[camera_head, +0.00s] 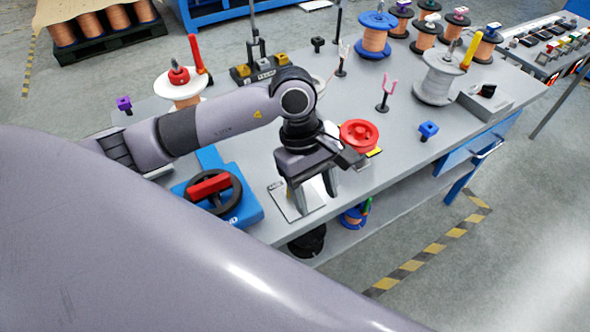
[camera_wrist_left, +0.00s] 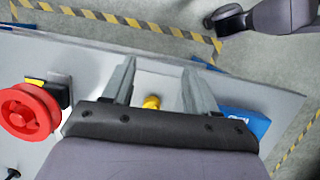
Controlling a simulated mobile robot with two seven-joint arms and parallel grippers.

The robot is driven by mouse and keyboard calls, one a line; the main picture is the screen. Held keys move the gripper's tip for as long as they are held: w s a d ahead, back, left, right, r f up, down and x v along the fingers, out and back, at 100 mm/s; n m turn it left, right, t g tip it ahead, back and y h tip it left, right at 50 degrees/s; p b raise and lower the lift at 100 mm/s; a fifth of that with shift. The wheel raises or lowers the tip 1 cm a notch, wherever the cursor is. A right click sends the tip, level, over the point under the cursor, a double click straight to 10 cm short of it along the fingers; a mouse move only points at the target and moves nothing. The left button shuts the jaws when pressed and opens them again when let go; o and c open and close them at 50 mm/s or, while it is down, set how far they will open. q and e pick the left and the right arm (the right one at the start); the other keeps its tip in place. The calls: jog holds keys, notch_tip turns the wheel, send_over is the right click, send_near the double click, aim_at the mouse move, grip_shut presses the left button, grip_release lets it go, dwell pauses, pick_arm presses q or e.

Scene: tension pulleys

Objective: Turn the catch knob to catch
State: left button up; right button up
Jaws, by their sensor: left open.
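A small yellow knob (camera_wrist_left: 152,102) shows in the left wrist view, between the fingers of my left gripper (camera_wrist_left: 160,72). Its lower part is cut off by the gripper body, and I cannot tell which way it points. In the head view my left gripper (camera_head: 316,200) is open and points down over a pale plate (camera_head: 290,204) near the table's front edge. The knob is not visible there, where the gripper covers part of the plate. I cannot see either finger touching the knob. My right gripper does not show.
A red spool (camera_head: 359,135) stands right of the gripper. A blue unit with a black handwheel (camera_head: 215,192) and red bar is to its left. Pink forked posts (camera_head: 386,95) and wire spools (camera_head: 376,38) stand farther back.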

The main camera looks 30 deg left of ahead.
pick_arm(q)
jog(key=w+a+y, duration=0.1)
jog(key=a, duration=0.1)
jog(key=w+a+y, duration=0.1)
jog(key=a, duration=0.1)
jog(key=w+a+r+t+y, duration=0.1)
jog(key=a, duration=0.1)
jog(key=shift+w+a+m, duration=0.15)
jog(key=shift+w+m, duration=0.2)
jog(key=shift+m, duration=0.05)
jog(key=shift+a+f, duration=0.1)
jog(key=shift+f, duration=0.25)
notch_tip(320, 180, down, 6)
jog(key=c, duration=1.1)
